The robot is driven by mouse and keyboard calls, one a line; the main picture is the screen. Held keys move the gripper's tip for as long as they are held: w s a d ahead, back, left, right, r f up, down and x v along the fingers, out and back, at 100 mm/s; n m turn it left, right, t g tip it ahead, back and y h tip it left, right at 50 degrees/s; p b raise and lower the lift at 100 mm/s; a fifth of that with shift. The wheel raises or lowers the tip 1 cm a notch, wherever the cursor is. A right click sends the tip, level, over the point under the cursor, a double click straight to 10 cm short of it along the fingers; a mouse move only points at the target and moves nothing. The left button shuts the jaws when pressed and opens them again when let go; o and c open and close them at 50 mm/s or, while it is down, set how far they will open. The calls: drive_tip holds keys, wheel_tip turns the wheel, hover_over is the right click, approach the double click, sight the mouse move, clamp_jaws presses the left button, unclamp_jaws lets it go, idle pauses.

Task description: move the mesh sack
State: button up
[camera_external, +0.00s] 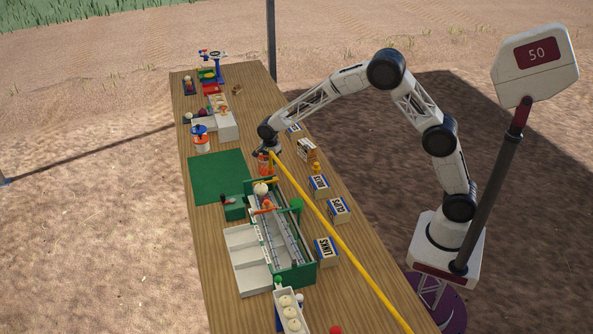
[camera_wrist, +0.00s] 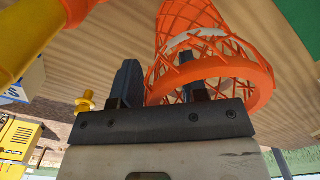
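The mesh sack (camera_wrist: 200,45) is an orange, open-weave net with a thick rim and a pale band in the wrist view. In the external view the sack (camera_external: 264,166) is a small orange shape on the table, just below my gripper (camera_external: 268,152). In the wrist view my gripper (camera_wrist: 160,88) has its two dark fingers apart. The left finger is outside the sack, by its left edge. The right finger shows through the netting at the rim. I cannot tell whether either finger touches the net.
A long yellow bar (camera_external: 340,240) runs from near my gripper to the lower right. Labelled boxes (camera_external: 338,209) line the table's right side. A green-framed machine (camera_external: 298,272) stands nearer the camera. A flat green mat (camera_external: 217,176) lies clear to the left.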

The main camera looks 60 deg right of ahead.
drive_tip(key=shift+r, duration=0.15)
wheel_tip(320, 180, up, 8)
drive_tip(key=shift+f, duration=0.2)
idle(0.5)
